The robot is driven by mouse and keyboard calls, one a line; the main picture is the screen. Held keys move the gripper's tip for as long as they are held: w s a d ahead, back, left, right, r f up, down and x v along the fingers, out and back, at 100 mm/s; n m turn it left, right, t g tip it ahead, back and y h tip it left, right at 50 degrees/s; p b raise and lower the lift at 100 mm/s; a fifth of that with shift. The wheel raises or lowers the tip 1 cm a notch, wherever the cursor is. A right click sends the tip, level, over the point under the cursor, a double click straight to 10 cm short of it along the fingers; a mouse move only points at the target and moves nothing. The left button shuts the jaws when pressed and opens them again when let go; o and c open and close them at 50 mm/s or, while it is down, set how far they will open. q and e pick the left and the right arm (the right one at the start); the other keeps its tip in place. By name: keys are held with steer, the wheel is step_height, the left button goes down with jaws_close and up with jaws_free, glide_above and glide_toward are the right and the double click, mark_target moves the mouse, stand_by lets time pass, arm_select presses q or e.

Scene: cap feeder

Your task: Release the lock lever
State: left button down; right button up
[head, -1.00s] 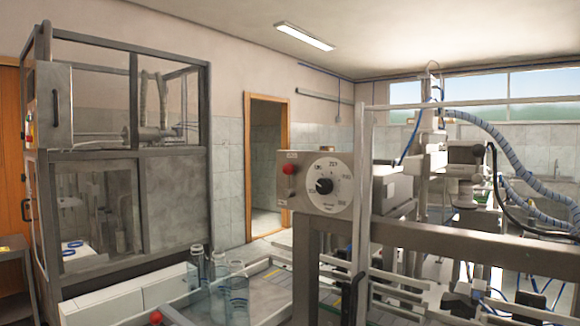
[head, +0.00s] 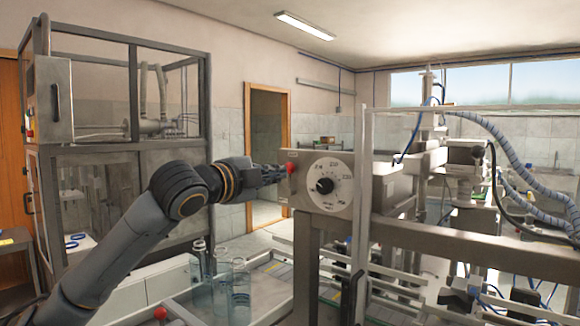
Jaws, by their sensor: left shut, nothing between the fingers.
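My left arm comes in from the lower left, and its dark gripper (head: 278,174) is shut with nothing in it. Its fingertips point right, at the red button (head: 291,169) on the left face of the grey control box (head: 312,203). The tips are beside or touching the button; I cannot tell which. A round dial with a black knob (head: 324,186) is on the box's front. A red ball (head: 160,314) shows at the bottom edge, below my arm. I cannot tell for sure which part is the lock lever. My right gripper is not in view.
Clear glass cylinders (head: 232,277) stand on the tray at the bottom centre. A framed machine cabinet (head: 168,100) stands at the left. Metal rails (head: 455,245) and corrugated hoses (head: 515,150) fill the right. An open doorway (head: 265,135) is at the back.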

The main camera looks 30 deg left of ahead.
mark_target(289, 179)
arm_select(q)
steer(key=shift+s+r, duration=0.1)
steer(key=shift+r, duration=0.15)
steer(key=w+p, duration=0.4)
steer(key=w, duration=0.6)
steer(key=shift+w+d+r, duration=0.1)
steer(key=shift+w+d, duration=0.05)
steer(key=shift+w, duration=0.1)
steer(key=a, duration=0.2)
steer(key=a+f+p, duration=0.1)
steer(key=a, duration=0.1)
steer(key=shift+w, duration=0.2)
steer(key=shift+w+d, duration=0.15)
